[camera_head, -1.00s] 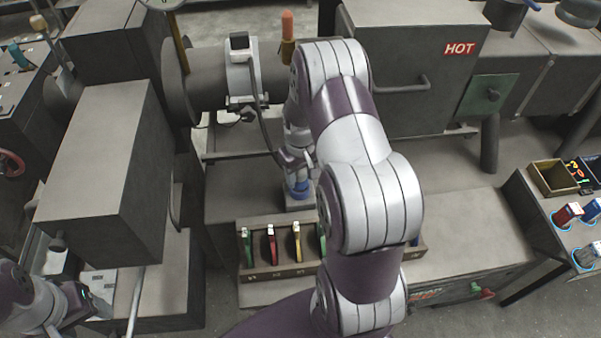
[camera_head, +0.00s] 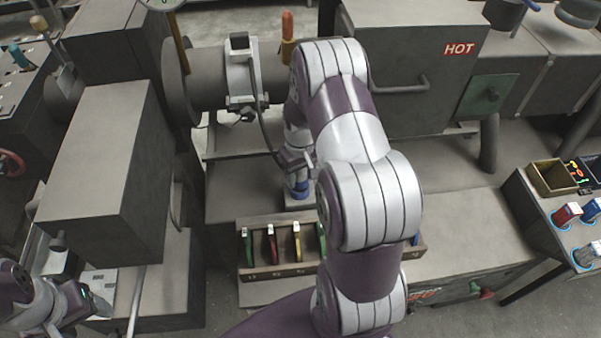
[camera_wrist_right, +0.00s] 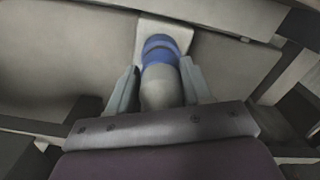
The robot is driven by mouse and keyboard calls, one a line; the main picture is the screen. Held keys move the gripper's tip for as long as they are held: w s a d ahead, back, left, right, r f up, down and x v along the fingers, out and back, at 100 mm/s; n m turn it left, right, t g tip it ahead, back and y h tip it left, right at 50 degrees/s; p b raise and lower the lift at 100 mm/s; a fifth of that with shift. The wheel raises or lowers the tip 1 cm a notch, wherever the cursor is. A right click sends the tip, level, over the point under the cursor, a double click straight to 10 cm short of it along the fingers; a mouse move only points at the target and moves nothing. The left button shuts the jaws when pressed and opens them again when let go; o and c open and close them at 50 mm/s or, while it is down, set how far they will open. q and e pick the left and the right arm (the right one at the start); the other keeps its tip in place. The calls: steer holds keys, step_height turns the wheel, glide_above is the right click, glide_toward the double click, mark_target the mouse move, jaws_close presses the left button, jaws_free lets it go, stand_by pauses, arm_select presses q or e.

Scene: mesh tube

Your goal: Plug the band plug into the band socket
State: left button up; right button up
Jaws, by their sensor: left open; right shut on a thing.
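My right gripper (camera_head: 292,160) points down at the bench, partly hidden by my arm. In the right wrist view its fingers (camera_wrist_right: 158,92) are shut on a grey rounded body, which I take as the band plug (camera_wrist_right: 160,90). A blue ringed part, seemingly the band socket (camera_wrist_right: 161,46), lies directly beyond it on a pale square base. The blue part also shows in the head view (camera_head: 300,188). I cannot tell whether plug and socket are fully joined. A dark cable runs from the band (camera_head: 240,75) on the tube toward the right gripper. My left gripper (camera_head: 88,300) is open at lower left.
A wooden rack (camera_head: 275,271) with several coloured pieces stands in front of the blue part. A grey box (camera_head: 385,85) marked HOT is at the back. A large grey block (camera_head: 95,180) stands at left.

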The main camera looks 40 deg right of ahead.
steer(key=shift+f+b, duration=0.35)
steer(key=shift+f, duration=0.3)
stand_by(0.4)
steer(key=o, duration=1)
steer(key=shift+o, duration=0.2)
step_height(320, 180, up, 13)
steer(key=shift+f+b, duration=0.15)
steer(key=shift+b, duration=0.65)
